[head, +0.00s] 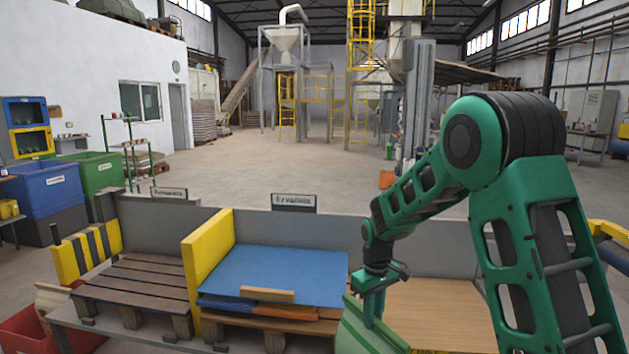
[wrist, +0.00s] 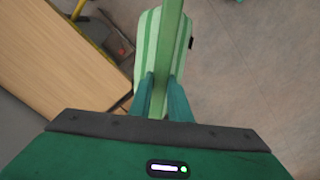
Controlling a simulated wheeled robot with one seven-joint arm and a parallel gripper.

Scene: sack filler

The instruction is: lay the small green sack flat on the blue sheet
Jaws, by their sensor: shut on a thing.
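The small green sack (wrist: 150,58) has light and dark green stripes and hangs from my gripper (wrist: 162,82), whose two fingers are shut on it. In the head view the sack (head: 352,335) is at the bottom edge, partly cut off, below my gripper (head: 372,308). The sack is in front of the wooden surface and to the right of the blue sheet. The blue sheet (head: 285,272) lies on a stack on a pallet, left of my gripper, with a small wooden strip (head: 267,295) at its front edge.
A yellow divider (head: 208,262) stands left of the blue sheet, with an empty slatted pallet (head: 135,290) beyond it. A low grey wall (head: 330,235) runs behind. A bare light wooden surface (head: 440,315) lies to the right. A red bin (head: 35,330) is at far left.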

